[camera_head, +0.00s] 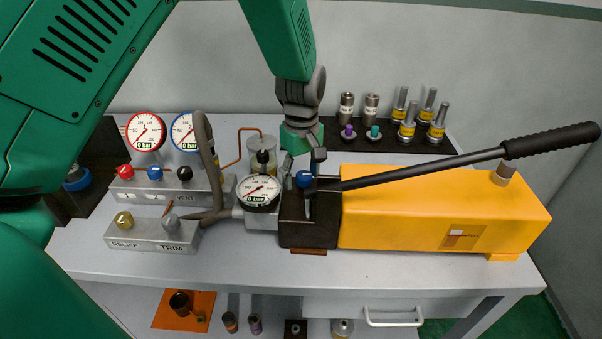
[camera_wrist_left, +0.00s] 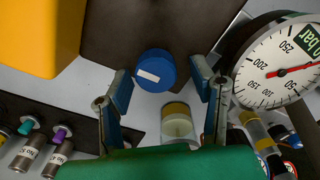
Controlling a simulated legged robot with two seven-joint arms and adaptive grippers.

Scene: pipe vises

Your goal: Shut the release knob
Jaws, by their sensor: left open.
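The blue round release knob (camera_head: 304,179) sits on top of the dark block at the left end of the yellow hand pump (camera_head: 420,215). In the left wrist view the knob (camera_wrist_left: 155,70) shows a white mark on its face. My left gripper (camera_head: 303,168) comes down from above, just over the knob. Its fingers are open, and in the left wrist view the fingertips (camera_wrist_left: 162,85) stand on either side of the knob with a gap to each. Nothing is held. My right gripper is not in view.
A 0 bar gauge (camera_head: 259,192) stands close left of the knob. The black pump lever (camera_head: 420,170) rises to the right from the block. Valve manifolds (camera_head: 172,190) with coloured knobs lie left, and a dark mat (camera_head: 395,138) with metal fittings is behind.

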